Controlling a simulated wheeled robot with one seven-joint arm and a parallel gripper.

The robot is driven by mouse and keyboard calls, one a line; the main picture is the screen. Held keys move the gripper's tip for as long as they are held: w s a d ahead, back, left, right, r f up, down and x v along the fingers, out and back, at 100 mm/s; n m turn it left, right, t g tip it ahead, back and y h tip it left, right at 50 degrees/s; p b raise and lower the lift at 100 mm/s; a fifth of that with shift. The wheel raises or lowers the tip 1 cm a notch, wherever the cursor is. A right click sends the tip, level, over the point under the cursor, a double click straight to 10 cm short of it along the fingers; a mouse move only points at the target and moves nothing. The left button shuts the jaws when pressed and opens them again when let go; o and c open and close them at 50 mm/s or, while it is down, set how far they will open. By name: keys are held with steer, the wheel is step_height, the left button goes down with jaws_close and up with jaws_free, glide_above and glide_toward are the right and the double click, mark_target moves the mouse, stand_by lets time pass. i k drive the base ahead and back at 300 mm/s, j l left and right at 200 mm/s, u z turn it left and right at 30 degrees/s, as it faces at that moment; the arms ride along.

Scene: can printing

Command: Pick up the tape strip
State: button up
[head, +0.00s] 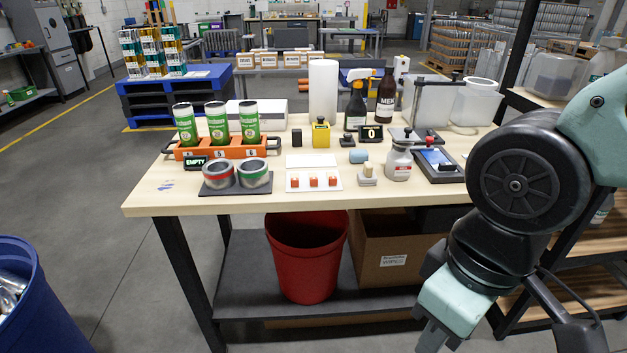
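I cannot make out for sure which thing is the tape strip. Two rolls that look like tape, one with a red band (219,176) and one with a green band (254,176), stand on a dark pad (236,189) at the table's front left. To their right lies a white card with several red squares (314,187), with a plain white piece (310,160) behind it. My gripper (432,342) hangs at the bottom right, in front of the table and below its top, apart from all these things. Its fingers are partly cut off by the frame edge.
On the wooden table (160,205) an orange rack (222,150) holds three green cans (218,122). A stamp (367,175), a pump bottle (398,160) and a dark tray (440,165) stand front right. A red bin (305,260) and a cardboard box (385,250) sit underneath.

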mark_target(312, 178)
steer(key=i+j+z, duration=0.1)
steer(key=j+z, duration=0.25)
steer(key=j, duration=0.3)
steer(key=j+z, duration=0.3)
steer(key=j, duration=0.35)
steer(key=j+z, duration=0.35)
steer(key=j, duration=0.35)
